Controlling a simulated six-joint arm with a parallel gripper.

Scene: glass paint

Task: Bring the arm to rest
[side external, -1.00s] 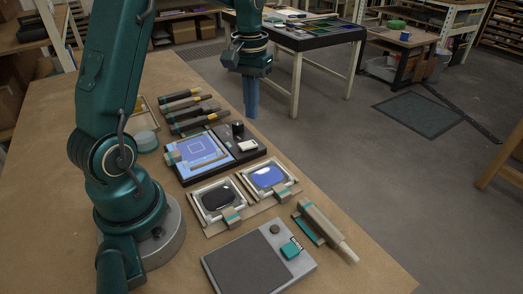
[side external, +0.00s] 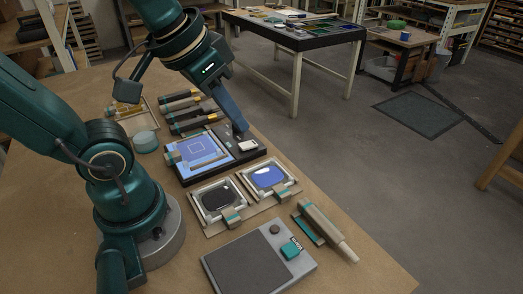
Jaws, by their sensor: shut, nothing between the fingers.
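My gripper (side external: 240,129) is shut and empty, its blue fingers slanting down to the right. In the picture its tips lie over the dark end of the board with the blue glass panel (side external: 187,151). I cannot tell the gap between the tips and the board. The fingers cover the spot near the white block (side external: 248,146) where a small dark knob stood. My arm bends back to the left over the brown table (side external: 60,110).
Two framed trays hold dark paint (side external: 217,198) and blue paint (side external: 267,177). Several handled tools (side external: 185,105) lie behind the board. A grey pad box (side external: 243,262) and a tan-handled tool (side external: 322,228) lie in front. A round teal tub (side external: 145,142) stands at left.

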